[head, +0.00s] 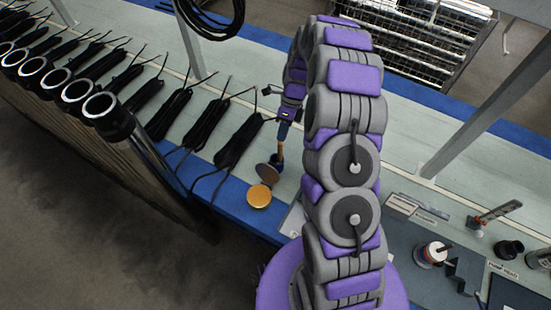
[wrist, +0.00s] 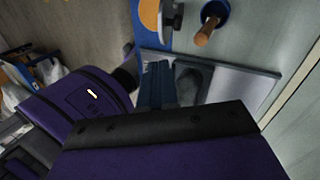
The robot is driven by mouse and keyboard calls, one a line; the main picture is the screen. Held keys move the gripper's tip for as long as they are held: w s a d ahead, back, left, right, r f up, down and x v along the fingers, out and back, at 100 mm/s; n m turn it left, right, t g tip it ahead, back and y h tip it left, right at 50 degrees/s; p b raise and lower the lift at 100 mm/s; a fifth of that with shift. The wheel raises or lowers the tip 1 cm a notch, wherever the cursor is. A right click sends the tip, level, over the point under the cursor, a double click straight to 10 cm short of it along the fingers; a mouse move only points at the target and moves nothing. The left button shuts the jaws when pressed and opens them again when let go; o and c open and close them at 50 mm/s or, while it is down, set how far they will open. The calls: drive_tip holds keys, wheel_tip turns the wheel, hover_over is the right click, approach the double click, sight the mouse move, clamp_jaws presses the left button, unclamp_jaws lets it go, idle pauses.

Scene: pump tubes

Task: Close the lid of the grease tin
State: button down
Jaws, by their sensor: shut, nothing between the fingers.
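The grease tin (head: 258,196) stands open near the blue bench edge in the head view, its round orange fill facing up. Its dark grey lid (head: 267,172) stands tilted up at the tin's far side. In the wrist view the orange fill (wrist: 148,14) shows at the top edge, partly cut off, with the lid (wrist: 172,16) nearly edge-on to its right. My gripper (head: 286,116) hangs over the bench beyond the tin, beside a wooden handle. Its fingers (wrist: 157,75) look shut and empty, apart from the lid.
A wooden handle (wrist: 208,30) stands in a blue cup (wrist: 220,9) close to the lid. Several black tube bundles (head: 238,143) lie left of the tin. Bare bench lies beyond.

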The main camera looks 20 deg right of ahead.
wheel_tip(320, 180, down, 3)
drive_tip(key=w+d+m, duration=0.1)
drive_tip(key=d+m, duration=0.1)
approach(273, 165)
drive_tip(key=f, duration=0.1)
drive_tip(key=s+f+b, duration=0.1)
drive_tip(key=f, duration=0.1)
drive_tip(key=s+f+b, duration=0.1)
drive_tip(key=shift+s+f, duration=0.15)
drive_tip(key=shift+f, duration=0.1)
drive_tip(key=a, duration=0.1)
drive_tip(key=a+f, duration=0.1)
drive_tip(key=shift+s+a+b, duration=0.25)
drive_tip(key=shift+b, duration=0.05)
drive_tip(key=shift+s+a, duration=0.1)
drive_tip(key=shift+a, duration=0.1)
drive_tip(key=shift+d, duration=0.3)
drive_tip(key=shift+d+p, duration=0.15)
drive_tip(key=shift+p, duration=0.15)
